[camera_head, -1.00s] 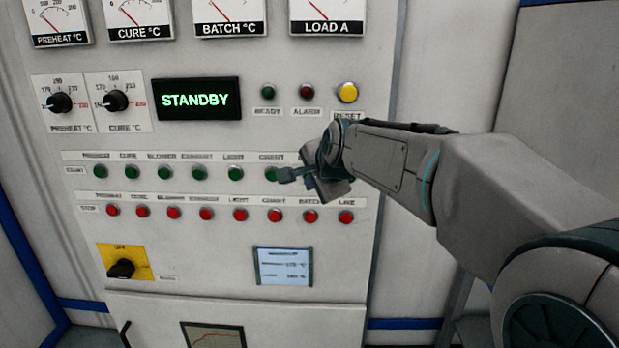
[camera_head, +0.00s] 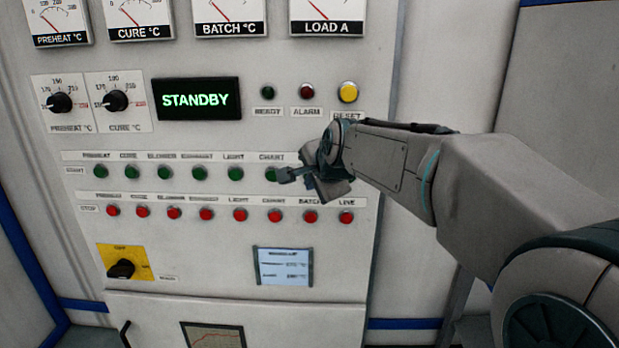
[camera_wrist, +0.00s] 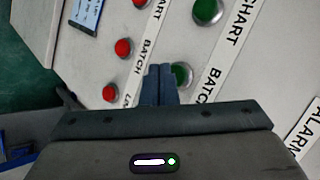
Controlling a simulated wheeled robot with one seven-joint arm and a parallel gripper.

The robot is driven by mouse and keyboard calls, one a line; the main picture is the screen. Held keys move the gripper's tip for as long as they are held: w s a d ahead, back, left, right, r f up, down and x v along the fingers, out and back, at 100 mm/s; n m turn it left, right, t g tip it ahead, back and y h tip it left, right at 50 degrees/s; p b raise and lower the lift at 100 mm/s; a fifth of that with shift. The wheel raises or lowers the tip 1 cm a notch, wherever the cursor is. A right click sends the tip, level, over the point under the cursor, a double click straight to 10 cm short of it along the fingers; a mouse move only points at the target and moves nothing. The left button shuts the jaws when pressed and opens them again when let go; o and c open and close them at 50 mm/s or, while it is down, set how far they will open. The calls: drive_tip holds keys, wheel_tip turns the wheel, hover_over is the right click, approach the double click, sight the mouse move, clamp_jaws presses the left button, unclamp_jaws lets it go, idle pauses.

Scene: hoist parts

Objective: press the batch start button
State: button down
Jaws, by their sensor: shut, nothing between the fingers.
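The batch start button (camera_wrist: 181,75) is a green round button in the wrist view, beside a BATCH label. Its lower left part is hidden by my fingers. In the head view my gripper and wrist hide it. My gripper (camera_wrist: 160,70) is shut and empty, with its fingertips beside the green button toward the red row. I cannot tell whether the tips touch the button or panel. In the head view my gripper (camera_head: 285,176) overlaps the right side of the green chart button (camera_head: 271,174).
The red stop buttons, including batch stop (camera_head: 310,216), line up below the green row. Above are the display (camera_head: 197,99) reading STANDBY, the dark ready lamp (camera_head: 268,92), the alarm lamp (camera_head: 307,91) and the yellow reset button (camera_head: 348,92).

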drive_tip(key=shift+w, duration=0.15)
drive_tip(key=shift+w, duration=0.25)
drive_tip(key=shift+w, duration=0.45)
idle(0.8)
drive_tip(key=shift+s, duration=0.85)
drive_tip(key=shift+s, duration=2.5)
